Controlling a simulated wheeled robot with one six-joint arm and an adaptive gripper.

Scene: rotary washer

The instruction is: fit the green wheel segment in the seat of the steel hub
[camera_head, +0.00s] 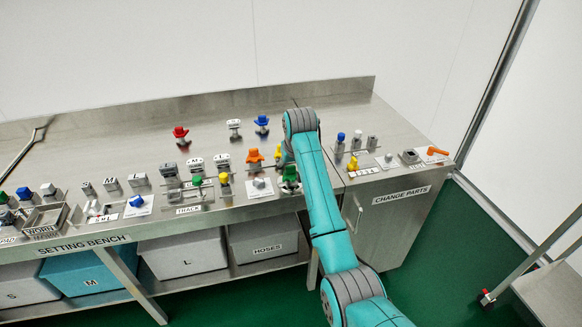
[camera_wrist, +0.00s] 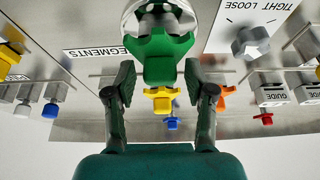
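The green wheel segment (camera_wrist: 162,56) is in the middle of the wrist view, ahead of my gripper (camera_wrist: 159,72) and centred between its fingers. The fingers are apart, with a clear gap on each side of the green piece. A round, silver-rimmed part (camera_wrist: 133,18) shows behind it at the top edge; I cannot tell whether this is the steel hub or its seat. In the head view the green segment (camera_head: 290,174) is at the bench's front edge, just left of my arm, which hides my fingers. Another green piece (camera_head: 197,181) stands farther left.
A yellow piece (camera_wrist: 163,98) and a blue piece (camera_wrist: 172,123) line up behind the green one. A grey knob (camera_wrist: 250,42) on a TIGHT/LOOSE plate is close on the right, with an orange piece (camera_wrist: 226,98) nearby. The bench's rear strip (camera_head: 110,134) is clear at left.

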